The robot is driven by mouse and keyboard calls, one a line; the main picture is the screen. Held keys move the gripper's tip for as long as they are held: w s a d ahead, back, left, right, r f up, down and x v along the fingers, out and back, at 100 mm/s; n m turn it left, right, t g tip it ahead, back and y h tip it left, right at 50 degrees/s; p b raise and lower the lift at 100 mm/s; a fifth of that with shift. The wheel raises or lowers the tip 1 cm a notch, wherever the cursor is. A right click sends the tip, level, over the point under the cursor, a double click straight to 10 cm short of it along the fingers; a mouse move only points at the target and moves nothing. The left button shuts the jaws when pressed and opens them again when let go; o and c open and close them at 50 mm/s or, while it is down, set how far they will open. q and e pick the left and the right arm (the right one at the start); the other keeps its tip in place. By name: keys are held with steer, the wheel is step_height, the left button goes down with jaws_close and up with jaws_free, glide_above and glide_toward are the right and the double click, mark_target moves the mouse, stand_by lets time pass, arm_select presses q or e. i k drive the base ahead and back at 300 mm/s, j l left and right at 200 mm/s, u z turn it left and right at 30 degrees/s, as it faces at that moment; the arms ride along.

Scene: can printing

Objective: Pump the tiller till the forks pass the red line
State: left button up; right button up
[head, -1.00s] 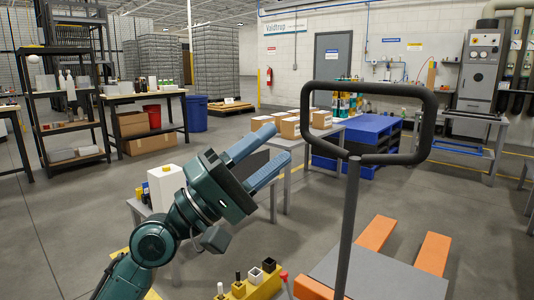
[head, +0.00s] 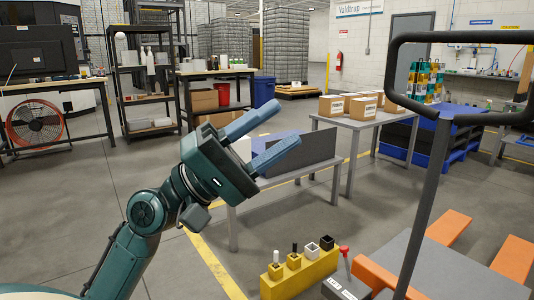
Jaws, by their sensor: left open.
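The tiller (head: 422,195) is a dark grey post with a black loop handle at the upper right, leaning slightly. Orange forks (head: 515,260) and a grey platform (head: 440,265) show at the lower right. No red line can be made out; a small red-knobbed lever (head: 345,254) stands by the tiller's foot. My left gripper (head: 262,137) is open and empty, left of the tiller and well apart from it, its blue fingers pointing up and right. My right gripper is out of view.
A yellow block with several small holders (head: 300,275) stands at the bottom centre. A grey table (head: 335,180) is behind my gripper, and another bears cardboard boxes (head: 362,105). Blue pallets (head: 455,130) stand behind the tiller. Open floor (head: 80,210) lies at the left.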

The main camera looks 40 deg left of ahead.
mark_target(441, 142)
steer(key=k+j, duration=0.45)
steer(key=j, duration=0.3)
steer(key=k+j, duration=0.25)
steer(key=j, duration=0.1)
